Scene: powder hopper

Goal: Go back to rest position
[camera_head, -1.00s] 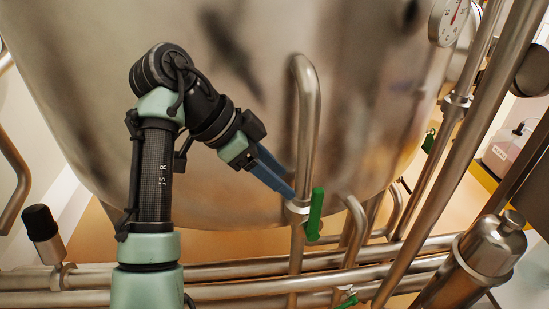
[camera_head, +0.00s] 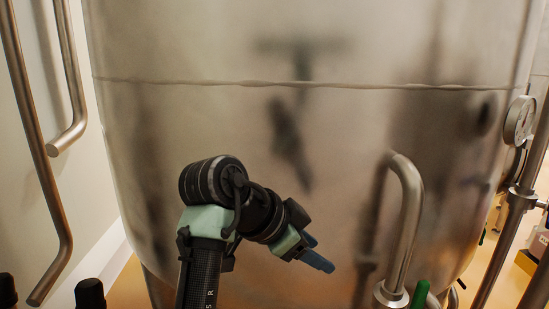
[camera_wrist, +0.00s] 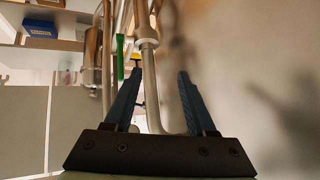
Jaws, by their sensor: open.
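My gripper (camera_head: 318,256) is at the lower middle of the head view, in front of the big steel vessel (camera_head: 230,130). Its two blue fingers are apart, and nothing shows between them in the head view. In the wrist view, the spread fingers of my gripper (camera_wrist: 152,88) frame a bent steel pipe (camera_wrist: 150,75) that lies beyond them. A green valve handle (camera_wrist: 120,58) shows left of that pipe. In the head view the same kind of green handle (camera_head: 420,294) is at the bottom edge, to the right of my gripper and apart from it.
A bent pipe (camera_head: 412,210) rises right of my gripper. A round gauge (camera_head: 519,121) and slanting pipes (camera_head: 508,230) stand at the right. Wall pipes (camera_head: 36,140) run down the left. The vessel wall is close behind my arm. A blue box (camera_wrist: 40,28) sits on a shelf.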

